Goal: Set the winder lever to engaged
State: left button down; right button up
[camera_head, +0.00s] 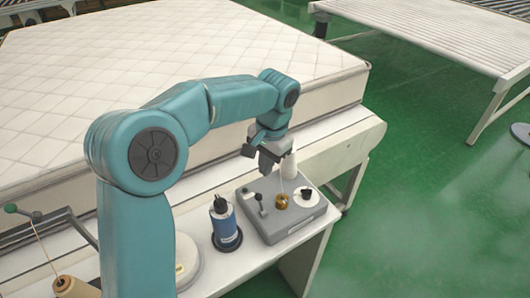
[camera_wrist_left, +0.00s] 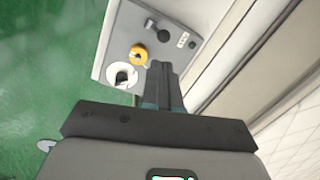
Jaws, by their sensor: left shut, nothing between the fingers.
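The winder is a grey box (camera_head: 278,227) at the end of a white bench; its top also shows in the left wrist view (camera_wrist_left: 128,33). A short lever with a black knob (camera_head: 258,197) stands on it, and it also shows in the left wrist view (camera_wrist_left: 151,24). I cannot read a label for its setting. My left gripper (camera_head: 267,171) points down above the back of the box, apart from the lever. Its fingers are together and empty in the left wrist view (camera_wrist_left: 166,66). My right gripper is not in view.
On the winder sit a brass-coloured bobbin (camera_head: 282,201) and a black piece on a white disc (camera_head: 306,194). A blue-labelled bottle (camera_head: 224,226) stands left of the box.

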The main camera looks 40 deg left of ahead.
pick_arm(q)
jog(key=r, duration=0.2)
jog(key=w+a+r, duration=0.1)
jog(key=shift+a, duration=0.1)
jog(key=shift+s+r, duration=0.1)
jog(key=shift+s, duration=0.05)
dwell(0.4)
